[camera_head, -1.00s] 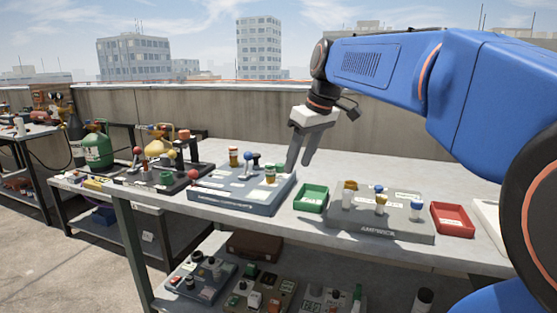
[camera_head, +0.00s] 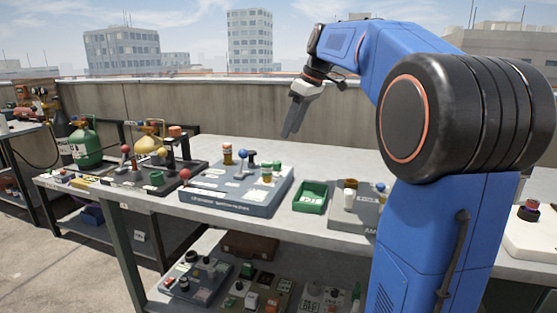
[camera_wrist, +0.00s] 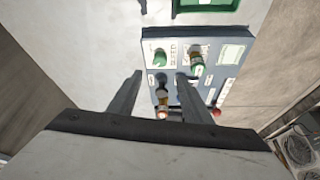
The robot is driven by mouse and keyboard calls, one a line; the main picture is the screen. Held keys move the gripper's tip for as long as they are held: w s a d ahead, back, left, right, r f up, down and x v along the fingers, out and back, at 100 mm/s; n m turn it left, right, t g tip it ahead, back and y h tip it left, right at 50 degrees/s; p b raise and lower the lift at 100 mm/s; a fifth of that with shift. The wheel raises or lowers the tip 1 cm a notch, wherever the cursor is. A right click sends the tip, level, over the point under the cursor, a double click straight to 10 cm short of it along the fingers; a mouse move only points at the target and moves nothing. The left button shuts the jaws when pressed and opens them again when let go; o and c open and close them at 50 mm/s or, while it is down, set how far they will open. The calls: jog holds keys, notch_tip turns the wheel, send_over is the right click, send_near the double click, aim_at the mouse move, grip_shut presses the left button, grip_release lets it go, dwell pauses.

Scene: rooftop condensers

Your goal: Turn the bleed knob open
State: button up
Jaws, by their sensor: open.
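A blue-grey panel (camera_head: 225,197) lies on the bench with several knobs and levers; I cannot read which one is labelled bleed. In the wrist view the panel (camera_wrist: 232,75) shows a green round knob (camera_wrist: 160,58) and a green-topped orange knob (camera_wrist: 196,62). My gripper (camera_head: 288,134) is open and empty, above and behind the panel, touching nothing. In the wrist view its fingers (camera_wrist: 158,78) partly hide the panel.
A green tray (camera_head: 311,196) sits right of the panel. A grey panel (camera_head: 366,212) beyond it is partly hidden by my arm. A black panel with levers (camera_head: 150,182) stands left, with a red ball (camera_head: 185,175) between. The back of the bench is clear; a parapet wall (camera_head: 200,110) runs behind.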

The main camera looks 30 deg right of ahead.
aim_at(277, 162)
jog(key=x, duration=1.2)
jog(key=shift+w+f, duration=0.1)
jog(key=shift+f, duration=0.05)
jog(key=c, duration=1.1)
